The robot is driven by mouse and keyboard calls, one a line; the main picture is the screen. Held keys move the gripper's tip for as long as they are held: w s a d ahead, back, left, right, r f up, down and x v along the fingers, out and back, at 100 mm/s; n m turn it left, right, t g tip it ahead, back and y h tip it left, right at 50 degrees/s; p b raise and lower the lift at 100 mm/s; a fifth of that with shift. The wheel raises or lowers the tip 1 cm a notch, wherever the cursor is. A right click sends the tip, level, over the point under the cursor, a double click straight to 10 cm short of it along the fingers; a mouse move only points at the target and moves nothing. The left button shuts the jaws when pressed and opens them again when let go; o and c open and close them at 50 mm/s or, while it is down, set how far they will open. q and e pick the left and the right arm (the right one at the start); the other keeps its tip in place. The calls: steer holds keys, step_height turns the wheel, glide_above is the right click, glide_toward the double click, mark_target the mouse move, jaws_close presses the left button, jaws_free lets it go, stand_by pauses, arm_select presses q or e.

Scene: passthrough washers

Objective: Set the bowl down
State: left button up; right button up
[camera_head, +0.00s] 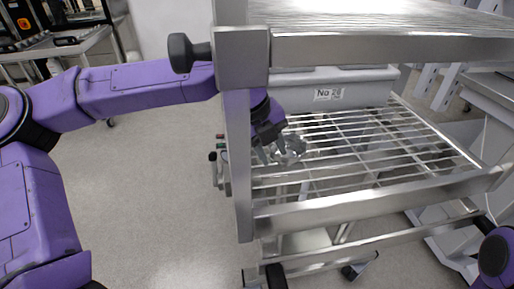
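A small shiny metal bowl (291,150) shows in the head view at the left end of the slatted steel shelf (400,150). My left gripper (272,153) is at the bowl's left side, with its fingers at the rim. The fingers look a little apart, but the picture is too small to show whether they grip the rim. I cannot tell whether the bowl touches the slats or is just above them. My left arm passes behind the trolley's front post. My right gripper is out of view; only part of my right arm shows at lower right.
The steel trolley's solid top (390,48) lies above the slatted shelf, and its front post (238,150) stands close to my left arm. The slats to the right of the bowl are clear.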

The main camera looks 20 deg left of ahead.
arm_select(q)
steer(key=v, duration=0.3)
steer(key=shift+s+a+r, duration=0.1)
steer(key=shift+r, duration=0.1)
steer(key=s+a+b, duration=0.1)
steer(key=s+a, duration=0.7)
steer(key=shift+s+f, duration=0.25)
steer(key=shift+s+a, duration=0.1)
steer(key=shift+a, duration=0.05)
